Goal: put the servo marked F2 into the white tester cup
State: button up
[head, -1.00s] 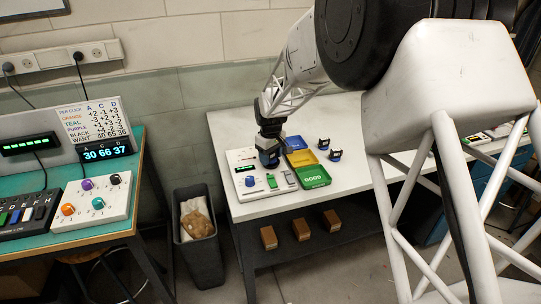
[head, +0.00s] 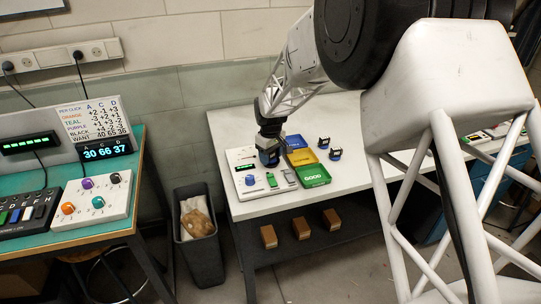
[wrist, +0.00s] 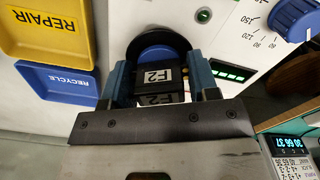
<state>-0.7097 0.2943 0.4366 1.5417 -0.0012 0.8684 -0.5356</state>
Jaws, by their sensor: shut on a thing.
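My gripper (wrist: 157,72) is shut on a black servo (wrist: 150,88) with white F2 labels, gripped between its two blue-grey fingers. A blue disc shows just beyond the servo, inside a dark round shape on the white tester panel (wrist: 125,14). I cannot tell if that dark shape is the tester cup's opening, or whether the servo touches it. In the head view my gripper (head: 269,152) is low over the back right of the white tester (head: 243,191). It hides the cup there.
Blue RECYCLE (wrist: 58,82), yellow REPAIR (wrist: 42,30) and green GOOD (head: 313,176) trays stand right of the tester in the head view. Two more servos (head: 323,142) (head: 335,154) lie beyond them. The tester has a blue knob (wrist: 296,18). The table's right front is clear.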

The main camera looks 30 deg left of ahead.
jog(key=o, duration=1)
jog(key=shift+r, duration=0.2)
jog(key=shift+r, duration=2.3)
jog(key=shift+r, duration=0.15)
jog(key=shift+r, duration=1.9)
